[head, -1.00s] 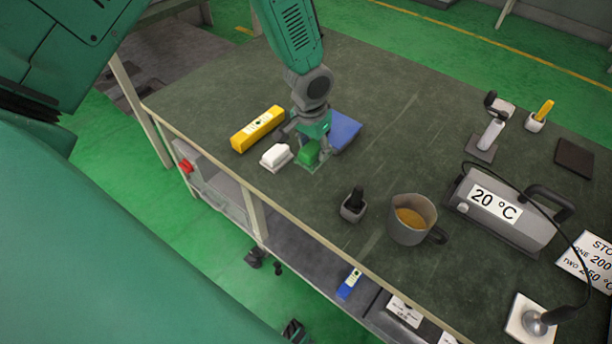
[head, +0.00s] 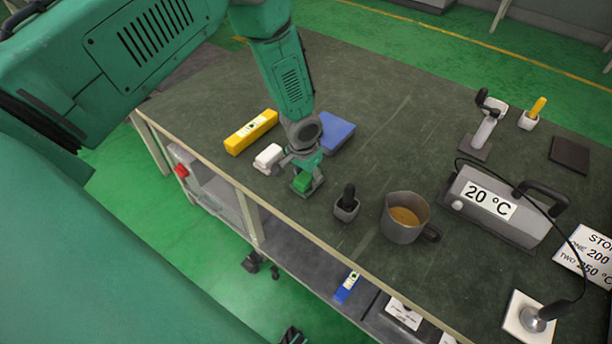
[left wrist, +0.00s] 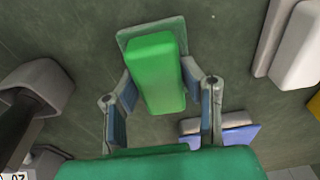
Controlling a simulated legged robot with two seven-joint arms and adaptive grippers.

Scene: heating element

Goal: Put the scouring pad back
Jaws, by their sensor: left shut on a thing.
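The scouring pad is a green block (head: 302,182) near the table's front edge. In the left wrist view the pad (left wrist: 156,72) sits between my two finger pads, with a thin grey-green plate (left wrist: 125,36) showing behind its far end. I cannot tell whether the pad touches the plate. My left gripper (head: 303,172) is shut on the pad from above, low over the table. The gripper (left wrist: 160,95) also shows in the left wrist view.
A white block (head: 268,157), a yellow box (head: 251,132) and a blue pad (head: 337,131) lie close by. A dark-handled tool in a grey holder (head: 346,208) and a grey mug (head: 404,222) stand to the right.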

